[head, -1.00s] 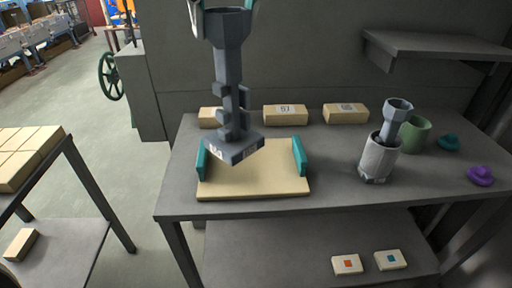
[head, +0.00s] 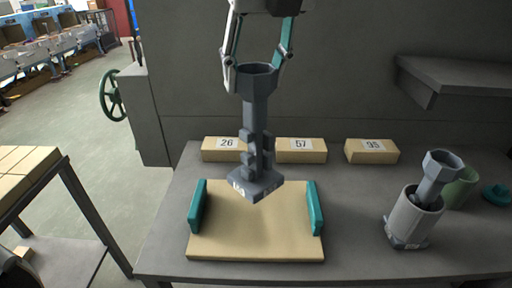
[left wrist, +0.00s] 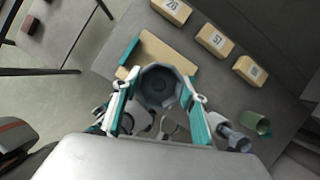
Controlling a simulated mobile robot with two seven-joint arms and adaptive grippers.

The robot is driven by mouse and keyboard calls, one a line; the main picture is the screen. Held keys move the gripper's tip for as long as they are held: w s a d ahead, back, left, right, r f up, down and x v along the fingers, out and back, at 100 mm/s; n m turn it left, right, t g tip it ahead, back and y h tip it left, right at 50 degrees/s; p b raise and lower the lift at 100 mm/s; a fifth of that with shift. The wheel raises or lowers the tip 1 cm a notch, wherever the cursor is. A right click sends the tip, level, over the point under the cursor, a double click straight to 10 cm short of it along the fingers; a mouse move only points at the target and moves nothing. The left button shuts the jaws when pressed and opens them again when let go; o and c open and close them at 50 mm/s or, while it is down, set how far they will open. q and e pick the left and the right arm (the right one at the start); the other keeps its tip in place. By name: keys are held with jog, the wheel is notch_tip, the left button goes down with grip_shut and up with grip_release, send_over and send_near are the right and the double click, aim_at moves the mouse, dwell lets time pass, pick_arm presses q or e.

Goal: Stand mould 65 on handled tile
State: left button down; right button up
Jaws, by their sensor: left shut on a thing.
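The grey mould (head: 257,125) has a flared cup on top, a stepped stem and a square foot with a white number label, too small to read surely. My left gripper (head: 259,68) is shut on its cup rim from above. In the left wrist view I look into the mould's cup (left wrist: 160,86) between the fingers. The handled tile (head: 255,242) is a flat cream slab with teal handles at its left and right. The mould's foot hangs over the back middle of the tile, between the handles, and looks slightly tilted; the gap beneath is hard to judge. My right gripper is not in view.
Cream blocks labelled 26 (head: 221,150), 57 (head: 302,151) and 95 (head: 371,152) line the bench back. At right, a pale cylinder (head: 409,222) holds another grey mould (head: 437,176), near a green cup (head: 463,187). A shelf (head: 455,78) juts out above.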

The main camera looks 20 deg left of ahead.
aim_at(255, 144)
pick_arm(q)
notch_tip(255, 144, down, 13)
jog(key=shift+w+f, duration=0.1)
jog(key=shift+f, duration=0.05)
dwell(0.4)
jog(key=shift+f, duration=0.1)
jog(key=c, duration=1.2)
grip_release()
jog(key=v, duration=1.2)
jog(key=shift+b, duration=0.35)
